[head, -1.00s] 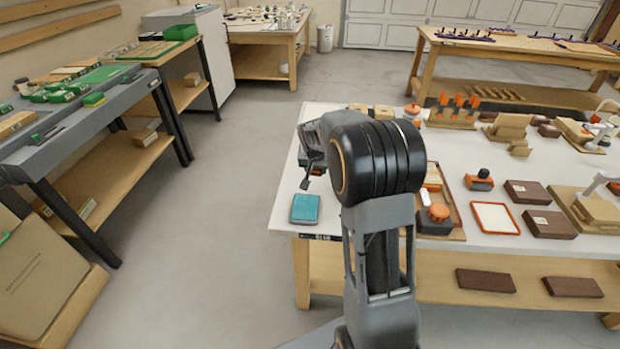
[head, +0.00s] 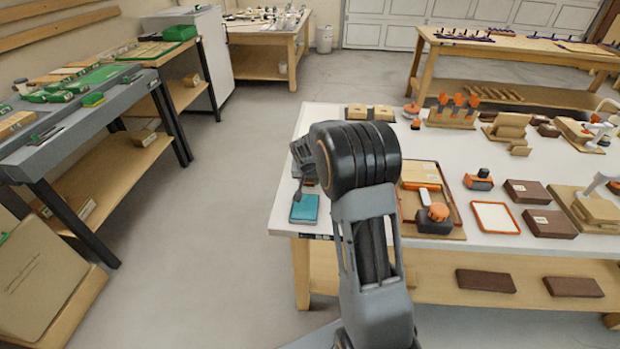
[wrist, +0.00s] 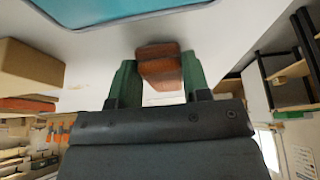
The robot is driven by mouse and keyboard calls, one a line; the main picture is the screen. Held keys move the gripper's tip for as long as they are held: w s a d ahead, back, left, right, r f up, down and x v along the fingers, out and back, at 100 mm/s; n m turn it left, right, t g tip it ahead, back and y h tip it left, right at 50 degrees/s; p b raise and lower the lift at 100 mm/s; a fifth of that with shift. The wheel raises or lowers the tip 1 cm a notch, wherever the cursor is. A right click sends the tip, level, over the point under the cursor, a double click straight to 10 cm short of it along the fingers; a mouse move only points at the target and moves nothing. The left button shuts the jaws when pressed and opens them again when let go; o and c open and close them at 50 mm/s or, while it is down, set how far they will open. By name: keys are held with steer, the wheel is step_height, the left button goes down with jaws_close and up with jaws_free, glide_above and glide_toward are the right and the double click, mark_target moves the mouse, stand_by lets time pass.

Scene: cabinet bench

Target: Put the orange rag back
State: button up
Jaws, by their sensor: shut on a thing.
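My gripper (wrist: 158,78) shows in the wrist view with two green fingers, one on each side of the orange rag (wrist: 158,62). It is shut on the rag, a small folded orange-brown bundle. In the head view my arm covers most of the gripper, which is at the left end of the white table (head: 400,270); only a sliver of orange shows below it. A teal folded cloth or pad (head: 304,208) lies at the table's front left corner, and it also shows at the top of the wrist view (wrist: 130,8). I cannot tell whether the rag touches the table.
A wooden tray with an orange-edged insert (head: 446,232) holds an orange-knobbed dark tool (head: 434,218), right of my arm. An orange-framed white panel (head: 494,217) and brown boxes (head: 527,192) lie farther right. Two tan blocks (head: 370,112) stand behind.

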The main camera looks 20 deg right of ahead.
steer(key=shift+f, duration=0.2)
steer(key=o, duration=0.8)
steer(key=shift+r, duration=0.1)
steer(key=shift+r, duration=0.25)
steer(key=v, duration=1.1)
steer(key=s+a+n, duration=0.2)
steer(key=s+a, duration=0.1)
steer(key=s, duration=0.5)
steer(key=s+a+n+y, duration=0.1)
steer(key=s+a+n, duration=0.1)
steer(key=s, duration=0.5)
steer(key=s+a+r+n+g+y, duration=0.1)
steer(key=s+a, duration=0.2)
steer(key=s, duration=0.5)
steer(key=shift+s+a+n+p, duration=0.3)
steer(key=shift+s+n+p, duration=0.05)
steer(key=shift+s+n, duration=0.05)
